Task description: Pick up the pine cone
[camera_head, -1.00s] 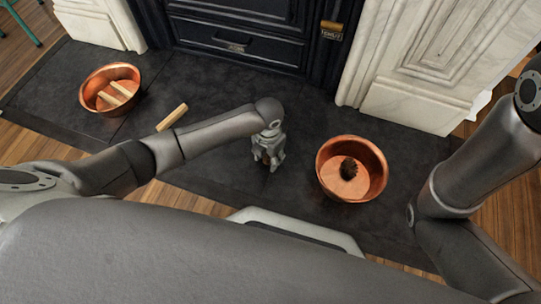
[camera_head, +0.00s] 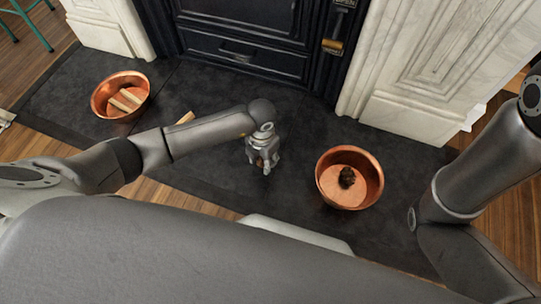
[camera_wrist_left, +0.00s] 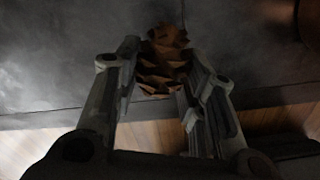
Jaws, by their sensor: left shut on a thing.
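My left gripper (camera_head: 263,165) is over the dark hearth slab, between two copper bowls. It is shut on a brown pine cone (camera_wrist_left: 163,62), which shows between its two fingers in the left wrist view; in the head view the fingers mostly hide it. Another dark brown pine cone (camera_head: 347,177) lies inside the right copper bowl (camera_head: 374,188). My right arm comes in at the right edge, but its gripper is out of view.
The left copper bowl (camera_head: 97,104) holds pale wood sticks (camera_head: 126,99). Another stick (camera_head: 185,118) lies on the dark slab (camera_head: 215,85), partly hidden by my left arm. The black stove front (camera_head: 250,50) and white marble pillars stand behind. Slab between the bowls is mostly clear.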

